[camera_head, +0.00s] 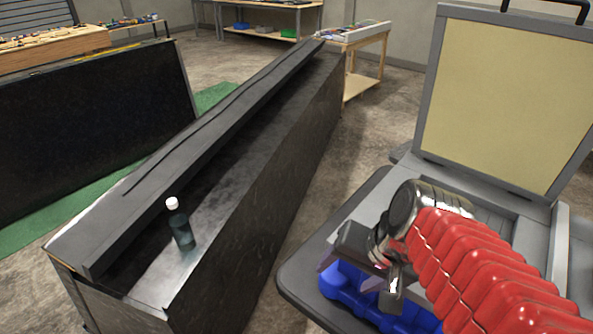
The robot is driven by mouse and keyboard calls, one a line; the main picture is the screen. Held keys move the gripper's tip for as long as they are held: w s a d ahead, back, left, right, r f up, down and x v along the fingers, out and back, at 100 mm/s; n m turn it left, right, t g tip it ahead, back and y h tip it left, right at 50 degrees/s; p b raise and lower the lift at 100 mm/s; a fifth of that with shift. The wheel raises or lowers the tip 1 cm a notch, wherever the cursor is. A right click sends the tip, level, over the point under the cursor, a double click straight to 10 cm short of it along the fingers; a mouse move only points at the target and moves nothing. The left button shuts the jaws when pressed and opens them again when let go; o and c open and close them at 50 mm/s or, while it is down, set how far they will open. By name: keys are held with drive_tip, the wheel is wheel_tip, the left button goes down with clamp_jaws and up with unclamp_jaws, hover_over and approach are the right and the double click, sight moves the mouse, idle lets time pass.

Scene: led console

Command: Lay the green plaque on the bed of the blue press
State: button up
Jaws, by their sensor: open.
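I see no green plaque and no thing I can clearly tell as a blue press in this view. My gripper (358,279) is at the lower right, at the end of my red-sleeved arm. Its fingers are apart and point down and left, with nothing seen between them. A blue moulded thing (350,298) lies below the gripper on a grey surface; the gripper and arm hide part of it, and I cannot tell what it is.
A long black console (255,160) runs from lower left to upper middle, with a dark bottle with a white cap (180,226) on its ledge. A wooden table (357,38) and a shelf bench (270,33) stand behind. Concrete floor is free between the console and the grey surface.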

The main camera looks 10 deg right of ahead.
drive_tip(key=shift+s+a+r+n+t+h, duration=0.3)
drive_tip(key=shift+r+n, duration=0.35)
drive_tip(key=shift+n, duration=0.4)
drive_tip(key=shift+s+a+r+n+t+h, duration=0.15)
drive_tip(key=shift+a+r+n+h, duration=0.15)
drive_tip(key=shift+r+n, duration=0.55)
drive_tip(key=shift+s+a+r+n+t+h, duration=0.15)
drive_tip(key=shift+a+r+n+t+h, duration=0.2)
drive_tip(key=shift+n, duration=0.95)
drive_tip(key=shift+d, duration=0.1)
